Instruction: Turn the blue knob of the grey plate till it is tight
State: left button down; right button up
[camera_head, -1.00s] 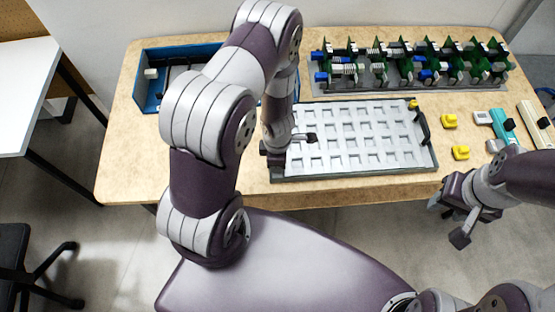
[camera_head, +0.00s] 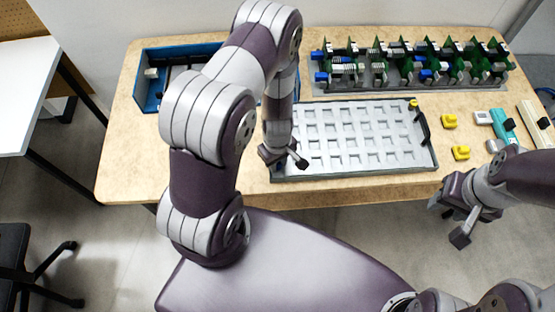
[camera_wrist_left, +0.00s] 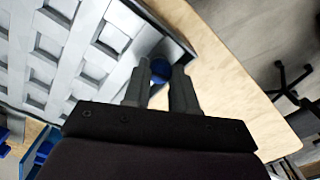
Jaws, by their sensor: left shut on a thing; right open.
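The grey plate (camera_head: 352,172) lies on the wooden table, with a grid of square recesses across its top. The blue knob (camera_wrist_left: 160,70) shows in the left wrist view at the plate's corner, between my left fingertips. In the head view a little blue shows at the plate's front left corner, mostly hidden by the gripper. My left gripper (camera_head: 284,160) points down there and is shut on the knob; its fingers also show in the left wrist view (camera_wrist_left: 161,82). My right gripper (camera_head: 450,222) is open and empty, off the table's front edge at the right.
A yellow knob (camera_head: 413,104) sits at the plate's far right corner, near a black handle (camera_head: 423,124). Two yellow pieces (camera_head: 449,121) lie to the right. A rack of green boards (camera_head: 400,65) stands behind, and a blue tray (camera_head: 150,95) at back left.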

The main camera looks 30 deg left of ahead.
pick_arm(q)
jog(key=shift+w+r+m, duration=0.1)
jog(key=shift+w+m, duration=0.05)
jog(key=shift+m, duration=1.45)
jog(key=c, duration=1)
grip_release()
jog(key=shift+o, duration=0.6)
notch_tip(320, 180, up, 13)
jog(key=p, duration=0.6)
jog(key=shift+s+f+p, duration=0.2)
jog(key=shift+p, duration=0.15)
